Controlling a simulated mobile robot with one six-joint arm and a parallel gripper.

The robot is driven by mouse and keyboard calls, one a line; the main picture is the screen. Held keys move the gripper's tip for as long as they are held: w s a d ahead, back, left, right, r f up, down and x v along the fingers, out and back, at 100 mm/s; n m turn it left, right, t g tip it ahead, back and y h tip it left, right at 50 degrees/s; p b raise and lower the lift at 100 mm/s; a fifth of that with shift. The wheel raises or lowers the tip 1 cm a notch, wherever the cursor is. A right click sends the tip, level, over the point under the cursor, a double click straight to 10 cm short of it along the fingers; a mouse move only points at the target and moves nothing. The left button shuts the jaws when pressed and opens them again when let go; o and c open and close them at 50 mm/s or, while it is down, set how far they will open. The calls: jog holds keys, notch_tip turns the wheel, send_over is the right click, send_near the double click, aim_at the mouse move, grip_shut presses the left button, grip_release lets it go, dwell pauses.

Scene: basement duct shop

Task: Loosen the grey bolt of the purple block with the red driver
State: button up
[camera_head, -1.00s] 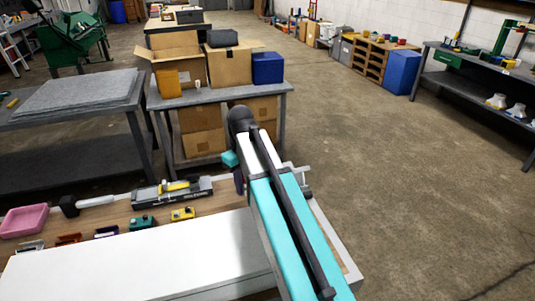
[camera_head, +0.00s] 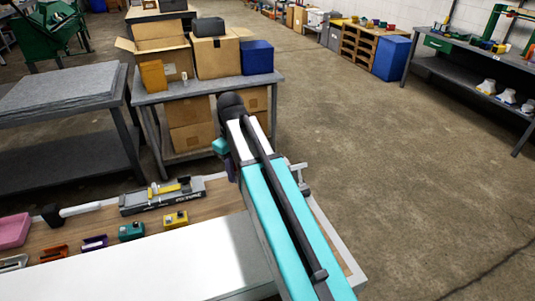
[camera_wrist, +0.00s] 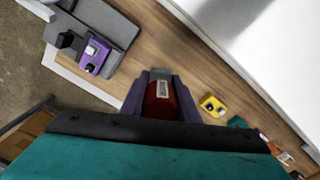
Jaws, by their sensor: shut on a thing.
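My gripper (camera_wrist: 160,98) is shut on the red driver (camera_wrist: 161,92), whose red body with a pale label shows between the dark purple fingers in the wrist view. The driver's tip is hard to make out. The purple block (camera_wrist: 88,66) sits at the upper left of the wrist view, against a dark grey fixture. Its grey bolt (camera_wrist: 91,50) shows on top. The driver is apart from the block, to its lower right in that view.
A yellow block (camera_head: 175,219), a teal block (camera_head: 131,231), a small purple item (camera_head: 95,243) and an orange item (camera_head: 54,253) line the bench. Behind them lie a grey tool (camera_head: 162,195) and a pink tray (camera_head: 13,231). A white panel (camera_head: 150,265) stands in front.

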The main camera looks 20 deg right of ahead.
jog(key=shift+a, duration=0.2)
jog(key=w+d+m, duration=0.1)
jog(key=m, duration=0.1)
jog(key=shift+d+m+p, duration=0.2)
jog(key=shift+m+p, duration=0.1)
jog(key=w+d+m+p, duration=0.1)
jog(key=d+m, duration=0.3)
jog(key=m, duration=0.3)
jog(key=w+d+f+m+p, duration=0.1)
jog(key=w+d+m, duration=0.1)
jog(key=d+m, duration=0.3)
jog(key=w+d+f+m+p, duration=0.1)
jog(key=d+m, duration=0.3)
jog(key=m, duration=0.5)
jog(key=shift+w+d+f, duration=0.15)
jog(key=shift+w+d, duration=0.15)
jog(key=shift+w, duration=0.45)
jog(key=shift+f, duration=0.2)
